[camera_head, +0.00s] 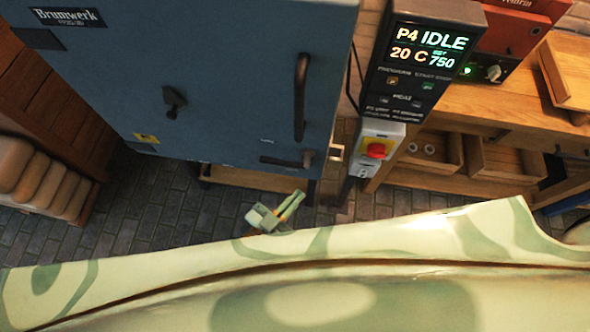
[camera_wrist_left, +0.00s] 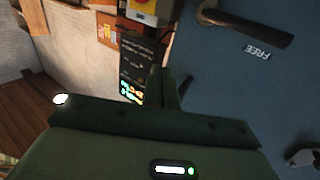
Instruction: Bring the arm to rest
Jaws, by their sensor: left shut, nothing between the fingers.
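My left gripper (camera_head: 290,206) shows in the head view just beyond the edge of my pale green patterned body, low in front of the blue kiln. It is shut and empty. In the left wrist view its dark fingers (camera_wrist_left: 164,88) stand closed together, with nothing between them. The kiln (camera_head: 190,75) has a shut-looking door with an upright handle (camera_head: 301,97) and a lower latch lever (camera_head: 287,161). The wrist view shows a handle (camera_wrist_left: 245,24) beside a FREE label (camera_wrist_left: 257,51). My right gripper is out of view.
A control panel (camera_head: 425,60) reads P4 IDLE, 20 C, set 750. Below it is a red knob (camera_head: 376,151) on yellow. A wooden workbench (camera_head: 500,105) with open bins is at right. Stacked pale sacks (camera_head: 45,180) lie at left. The brick floor (camera_head: 150,205) between is clear.

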